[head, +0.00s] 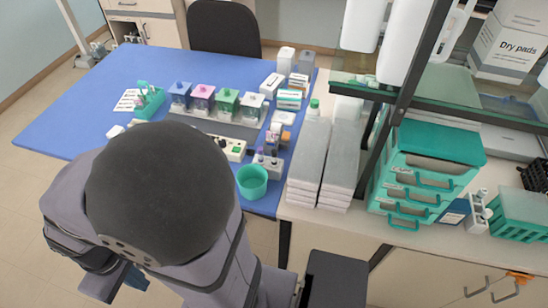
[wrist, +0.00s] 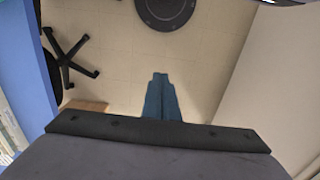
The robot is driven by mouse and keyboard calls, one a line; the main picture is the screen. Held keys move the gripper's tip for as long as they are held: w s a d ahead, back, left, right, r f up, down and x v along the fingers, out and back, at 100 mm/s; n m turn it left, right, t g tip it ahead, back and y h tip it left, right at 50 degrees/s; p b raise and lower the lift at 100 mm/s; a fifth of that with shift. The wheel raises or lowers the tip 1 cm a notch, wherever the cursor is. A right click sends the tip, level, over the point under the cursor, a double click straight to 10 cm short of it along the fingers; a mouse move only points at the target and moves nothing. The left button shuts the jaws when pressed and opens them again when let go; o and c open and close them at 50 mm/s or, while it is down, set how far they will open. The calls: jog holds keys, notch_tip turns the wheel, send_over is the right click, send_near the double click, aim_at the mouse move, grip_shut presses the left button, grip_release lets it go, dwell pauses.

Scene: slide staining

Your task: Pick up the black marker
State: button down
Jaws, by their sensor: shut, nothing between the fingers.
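I cannot make out a black marker in either view; my arm hides part of the blue table in the head view. My gripper (wrist: 160,76) is shut and empty in the wrist view, its two blue fingers side by side. It hangs over the bare floor, away from the table top. In the head view only a bit of the gripper (head: 136,281) shows, below my arm at the lower left.
The blue table (head: 75,95) holds several staining jars (head: 203,97), a green rack (head: 149,101) and a teal cup (head: 252,181). Grey stacks (head: 341,160) and a teal drawer unit (head: 423,170) stand right. A chair base (wrist: 70,55) is on the floor.

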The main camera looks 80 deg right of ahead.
jog(key=c, duration=2.5)
grip_release()
jog(key=o, duration=0.9)
jog(key=shift+c, duration=0.2)
